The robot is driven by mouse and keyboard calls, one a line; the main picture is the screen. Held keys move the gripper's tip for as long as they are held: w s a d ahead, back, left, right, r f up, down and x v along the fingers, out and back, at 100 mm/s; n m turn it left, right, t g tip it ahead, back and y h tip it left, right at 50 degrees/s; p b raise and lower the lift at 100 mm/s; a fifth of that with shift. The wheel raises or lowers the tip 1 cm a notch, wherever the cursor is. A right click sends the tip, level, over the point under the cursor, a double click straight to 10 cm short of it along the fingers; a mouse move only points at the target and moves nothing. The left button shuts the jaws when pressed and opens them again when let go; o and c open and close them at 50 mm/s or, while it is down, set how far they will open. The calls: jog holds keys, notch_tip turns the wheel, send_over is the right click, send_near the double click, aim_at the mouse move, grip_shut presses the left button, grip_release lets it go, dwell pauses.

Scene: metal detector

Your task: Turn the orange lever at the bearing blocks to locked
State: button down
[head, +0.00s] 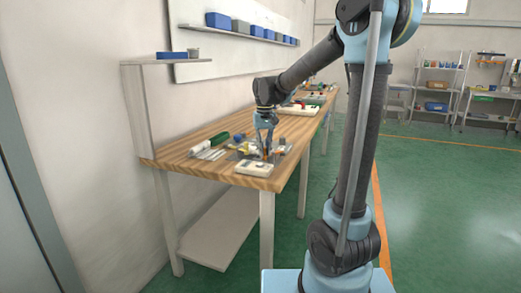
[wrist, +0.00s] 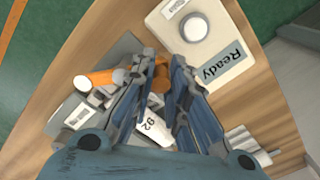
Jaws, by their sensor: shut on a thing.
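My gripper (head: 266,148) points down over the near end of the wooden workbench, among small parts. In the wrist view its blue fingers (wrist: 160,72) close around a shaded orange piece (wrist: 162,80), which looks like part of the orange lever. Grey metal blocks (wrist: 108,97), probably the bearing blocks, are partly hidden under the left finger. A white label (wrist: 152,128) reading 92 shows between the fingers. The lever is too small to make out in the head view.
A cream box (wrist: 235,70) marked Ready, with a round white button (wrist: 195,28), is beside the fingers; it sits at the bench's front corner (head: 254,167). White rods (head: 208,152) and a green cylinder (head: 219,139) lie left of my gripper. Green floor is open right of the bench.

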jog(key=n, duration=0.1)
jog(key=d+n, duration=0.1)
jog(key=n, duration=0.1)
jog(key=shift+s+d, duration=0.2)
jog(key=shift+s, duration=0.1)
jog(key=shift+s+d+n, duration=0.1)
jog(key=shift+d+n, duration=0.1)
jog(key=shift+n, duration=0.45)
jog(key=shift+d+n, duration=0.2)
jog(key=shift+n, duration=0.45)
jog(key=c, duration=1.5)
grip_release()
jog(key=shift+s, duration=0.1)
notch_tip(320, 180, up, 12)
jog(key=shift+f, duration=0.1)
